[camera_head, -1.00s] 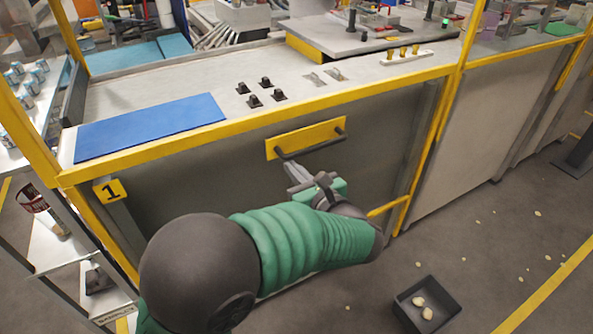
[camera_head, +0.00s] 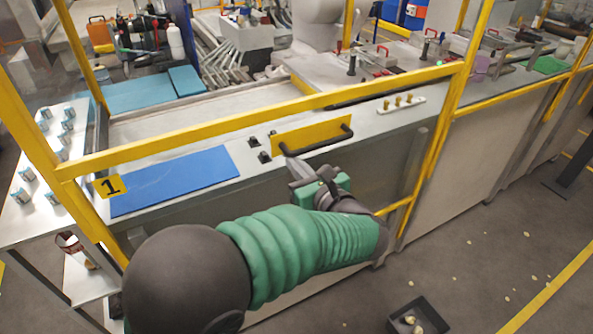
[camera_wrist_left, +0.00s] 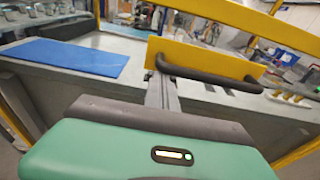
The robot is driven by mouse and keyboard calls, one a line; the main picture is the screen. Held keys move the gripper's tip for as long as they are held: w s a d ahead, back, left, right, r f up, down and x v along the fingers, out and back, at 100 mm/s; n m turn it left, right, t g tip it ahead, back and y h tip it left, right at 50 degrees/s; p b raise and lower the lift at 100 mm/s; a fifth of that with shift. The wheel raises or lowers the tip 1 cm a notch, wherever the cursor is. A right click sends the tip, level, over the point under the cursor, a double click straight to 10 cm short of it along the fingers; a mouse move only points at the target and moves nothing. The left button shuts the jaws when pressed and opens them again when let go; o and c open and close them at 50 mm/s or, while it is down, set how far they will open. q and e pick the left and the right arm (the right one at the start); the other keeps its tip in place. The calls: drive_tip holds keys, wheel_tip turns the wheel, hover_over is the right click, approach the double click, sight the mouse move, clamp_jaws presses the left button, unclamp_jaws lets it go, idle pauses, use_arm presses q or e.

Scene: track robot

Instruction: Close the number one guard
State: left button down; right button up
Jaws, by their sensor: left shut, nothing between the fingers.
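The number one guard is a transparent panel under a yellow top rail (camera_head: 225,119), with a yellow "1" plate (camera_head: 110,186) at its left. A black bar handle (camera_head: 318,145) sits on the guard's yellow backing plate (camera_head: 310,130). The handle also shows in the wrist view (camera_wrist_left: 210,76). My left gripper (camera_head: 294,162) is shut and empty, its fingertips just below the handle's left end. In the wrist view the fingers (camera_wrist_left: 160,88) point up to that end; I cannot tell whether they touch it. My right gripper is out of view.
Behind the guard, a blue mat (camera_head: 175,181) and several black switches lie on the grey counter. A side table (camera_head: 25,215) with several small cans stands at left. A dark bin (camera_head: 418,318) sits on the floor at lower right.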

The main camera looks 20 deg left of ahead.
use_arm(q)
wheel_tip(320, 180, up, 38)
drive_tip(key=p, duration=2.7)
drive_tip(key=shift+r, duration=0.2)
drive_tip(key=shift+a+f, duration=0.1)
